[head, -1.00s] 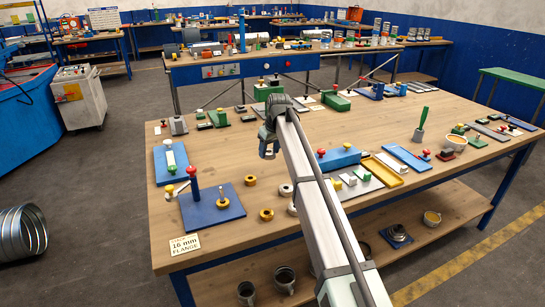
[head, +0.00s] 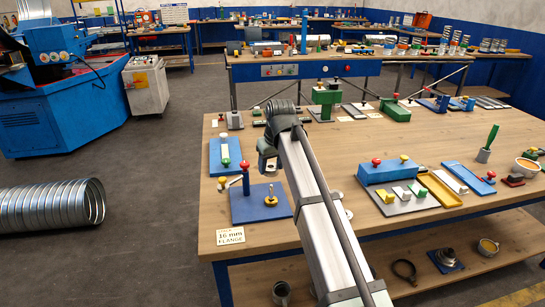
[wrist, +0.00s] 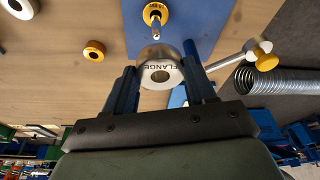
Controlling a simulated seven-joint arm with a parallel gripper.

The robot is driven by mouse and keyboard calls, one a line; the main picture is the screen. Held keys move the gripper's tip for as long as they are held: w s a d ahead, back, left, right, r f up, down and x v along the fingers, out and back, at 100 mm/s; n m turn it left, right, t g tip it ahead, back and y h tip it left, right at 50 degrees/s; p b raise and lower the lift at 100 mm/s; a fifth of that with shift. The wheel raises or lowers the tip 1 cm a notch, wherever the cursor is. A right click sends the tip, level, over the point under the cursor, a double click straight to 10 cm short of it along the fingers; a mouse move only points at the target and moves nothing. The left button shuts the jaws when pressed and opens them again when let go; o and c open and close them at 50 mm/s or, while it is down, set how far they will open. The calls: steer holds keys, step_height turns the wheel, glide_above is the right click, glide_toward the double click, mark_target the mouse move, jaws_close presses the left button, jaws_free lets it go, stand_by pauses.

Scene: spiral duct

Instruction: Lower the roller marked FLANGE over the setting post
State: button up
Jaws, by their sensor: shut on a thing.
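The roller marked FLANGE (wrist: 148,68) is a silver-grey ring with a pale end face and a round hole, in the wrist view. My gripper (wrist: 161,72) is shut on it, one finger on each side. The setting post (wrist: 154,20) is a short silver pin in a brass collar on the blue plate, apart from the roller in that picture. In the head view the post (head: 271,190) stands on the blue plate (head: 245,207). My gripper (head: 268,160) is behind the post in that picture.
A blue upright with a red knob (head: 245,164) and a side arm stands on the same plate. In the wrist view, a yellow-ended rod (wrist: 265,55), a loose brass ring (wrist: 94,50) and a white roller (wrist: 20,8) show. A "16 mm FLANGE" card (head: 230,236) lies at the table edge.

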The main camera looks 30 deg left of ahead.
mark_target(271, 185)
steer(key=shift+f+m, duration=0.1)
steer(key=shift+m, duration=0.3)
steer(key=shift+f, duration=1.85)
steer(key=shift+f, duration=1.65)
stand_by(1.4)
steer(key=o, duration=1.6)
steer(key=shift+r, duration=0.1)
steer(key=shift+r, duration=3.9)
